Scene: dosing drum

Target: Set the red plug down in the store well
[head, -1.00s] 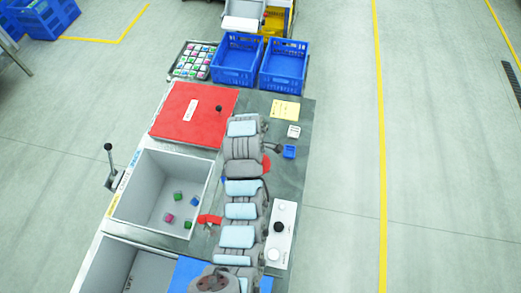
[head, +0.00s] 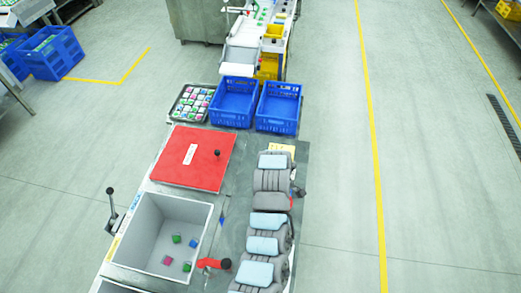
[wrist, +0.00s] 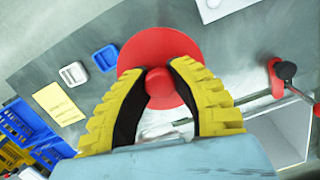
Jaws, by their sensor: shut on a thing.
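The red plug (wrist: 160,47) is a round red disc with a red knob on top. In the wrist view the yellow-padded fingers of my gripper (wrist: 159,79) are shut on the knob. The disc is over the grey table top, and its height is hard to judge. In the head view my arm covers most of the plug, and only a little red shows beside my gripper (head: 298,191). I cannot make out the store well in either view; the plug or my arm may hide it.
A white tray (wrist: 73,73), blue tray (wrist: 105,57) and yellow note (wrist: 58,103) lie near the plug. A red lever (head: 212,263) with a black knob stands beside the grey bin (head: 136,225) of cubes. A red lid (head: 190,165) and blue crates (head: 278,108) are farther back.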

